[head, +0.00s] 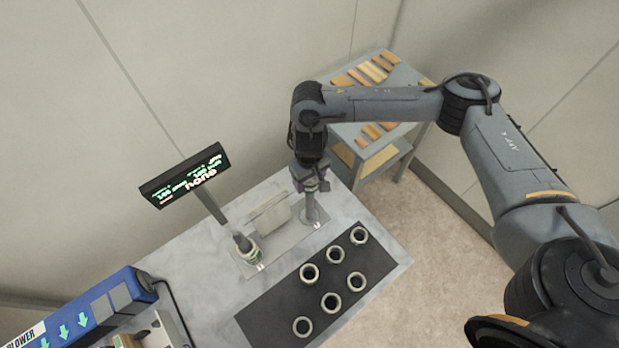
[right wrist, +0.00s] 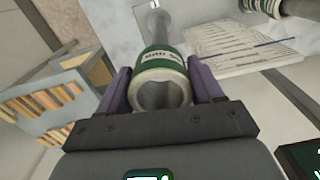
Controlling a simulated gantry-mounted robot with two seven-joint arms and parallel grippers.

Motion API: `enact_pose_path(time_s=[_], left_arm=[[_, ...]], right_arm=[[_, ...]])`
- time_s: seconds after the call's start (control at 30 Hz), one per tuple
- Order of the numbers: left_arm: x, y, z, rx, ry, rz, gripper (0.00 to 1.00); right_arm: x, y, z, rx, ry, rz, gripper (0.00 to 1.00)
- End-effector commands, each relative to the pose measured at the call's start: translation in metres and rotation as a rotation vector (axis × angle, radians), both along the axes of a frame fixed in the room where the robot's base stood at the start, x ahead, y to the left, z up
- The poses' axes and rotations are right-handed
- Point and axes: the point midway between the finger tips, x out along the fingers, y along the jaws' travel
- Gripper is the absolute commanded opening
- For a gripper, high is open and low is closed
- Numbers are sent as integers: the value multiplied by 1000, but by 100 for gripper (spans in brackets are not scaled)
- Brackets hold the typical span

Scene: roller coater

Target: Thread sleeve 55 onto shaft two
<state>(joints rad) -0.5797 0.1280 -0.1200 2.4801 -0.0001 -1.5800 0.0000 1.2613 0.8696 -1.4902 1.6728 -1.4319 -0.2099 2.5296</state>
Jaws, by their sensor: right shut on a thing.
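My right gripper (head: 312,183) is above a grey upright shaft (head: 312,210) at the back right of the table. In the right wrist view my right gripper (right wrist: 160,92) is shut on a metal sleeve (right wrist: 158,72) with a green labelled band; the label is too blurred to read. The shaft (right wrist: 156,24) lies beyond the sleeve, roughly in line with it. I cannot tell whether its tip is inside the sleeve. Another shaft (head: 238,238) stands to the left, with a green-banded sleeve (head: 250,253) around its base. My left gripper is not in view.
Several sleeves (head: 310,273) stand on a black mat (head: 282,292) in front. A display (head: 186,174) on a post is behind left. A blue blower (head: 90,312) sits front left; a grey cart (head: 345,128) is behind.

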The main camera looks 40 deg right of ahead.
Motion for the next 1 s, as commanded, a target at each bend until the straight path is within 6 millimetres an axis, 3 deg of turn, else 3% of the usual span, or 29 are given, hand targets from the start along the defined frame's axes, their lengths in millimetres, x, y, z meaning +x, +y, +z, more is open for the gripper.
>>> enact_pose_path(time_s=[0.6,0.9,0.93,1.0], left_arm=[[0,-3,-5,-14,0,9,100],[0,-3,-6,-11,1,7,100],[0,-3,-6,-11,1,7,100],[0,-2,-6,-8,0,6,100]], right_arm=[[-1,0,-20,0,1,1,33],[0,0,-22,0,0,0,33],[0,0,-22,0,0,0,67],[0,0,-22,0,0,0,78]])
